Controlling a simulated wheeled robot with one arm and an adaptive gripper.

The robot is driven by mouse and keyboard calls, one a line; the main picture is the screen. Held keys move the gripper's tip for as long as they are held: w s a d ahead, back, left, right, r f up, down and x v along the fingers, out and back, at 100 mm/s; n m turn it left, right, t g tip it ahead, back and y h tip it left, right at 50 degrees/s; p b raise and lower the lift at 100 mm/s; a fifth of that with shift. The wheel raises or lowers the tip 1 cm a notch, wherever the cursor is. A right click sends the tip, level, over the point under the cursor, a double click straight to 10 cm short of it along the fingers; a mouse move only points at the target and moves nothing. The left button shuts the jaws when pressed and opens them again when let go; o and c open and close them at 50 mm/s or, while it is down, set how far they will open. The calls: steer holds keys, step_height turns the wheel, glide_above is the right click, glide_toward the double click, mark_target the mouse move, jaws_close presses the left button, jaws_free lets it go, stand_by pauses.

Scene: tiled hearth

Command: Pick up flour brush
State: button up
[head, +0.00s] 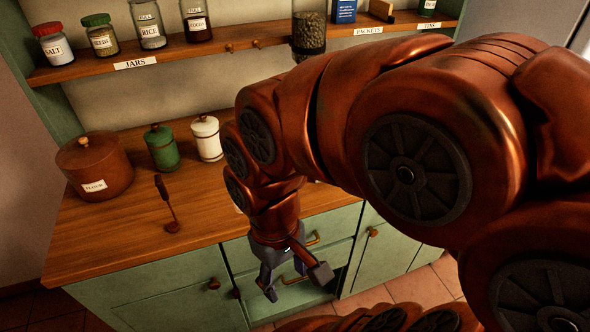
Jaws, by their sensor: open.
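A dark reddish-brown tool (166,203) with a thick handle, a thin neck and a small rounded end is on the wooden counter, right of the flour canister. It may be the flour brush, but I cannot tell it from a spoon. A small wood-and-black object (382,10) on the upper shelf could also be a brush; its shape is unclear. My gripper (296,284) is open, pointing down in front of the green cabinet's drawers, past the counter's front edge. It is empty and apart from both objects, to the right of the counter tool.
On the counter (110,240) stand a brown flour canister (95,165), a green canister (162,148) and a white canister (207,138). The shelf (180,62) above holds several jars. A drawer (300,297) near my gripper appears partly open. My arm hides the counter's right side.

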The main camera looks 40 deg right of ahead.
steer(key=shift+o, duration=1)
steer(key=w+d+r+n, duration=0.2)
steer(key=w+n, duration=0.3)
steer(key=w, duration=0.5)
steer(key=shift+d+t+b, duration=0.4)
steer(key=shift+d, duration=0.45)
steer(key=w+d+f+n+t+b, duration=0.1)
steer(key=w+d+n, duration=0.5)
steer(key=w+d, duration=0.85)
steer(key=d+f, duration=0.1)
steer(key=d, duration=0.3)
steer(key=d+f+n, duration=0.1)
steer(key=d, duration=0.4)
steer(key=s+d+f+n, duration=0.1)
steer(key=d, duration=0.3)
steer(key=shift+s+d+f+b, duration=0.1)
steer(key=shift+d+f+b, duration=0.05)
steer(key=shift+f+b, duration=0.15)
steer(key=shift+d+f, duration=0.25)
steer(key=shift+f, duration=0.15)
steer(key=shift+s+a+f+p, duration=0.1)
steer(key=shift+f+p, duration=0.25)
steer(key=shift+f, duration=0.55)
steer(key=shift+s+a+f+p, duration=0.1)
steer(key=shift+f+p, duration=0.2)
steer(key=shift+f, duration=0.55)
steer(key=shift+f+p, duration=0.35)
steer(key=shift+f, duration=1.35)
steer(key=c, duration=1.3)
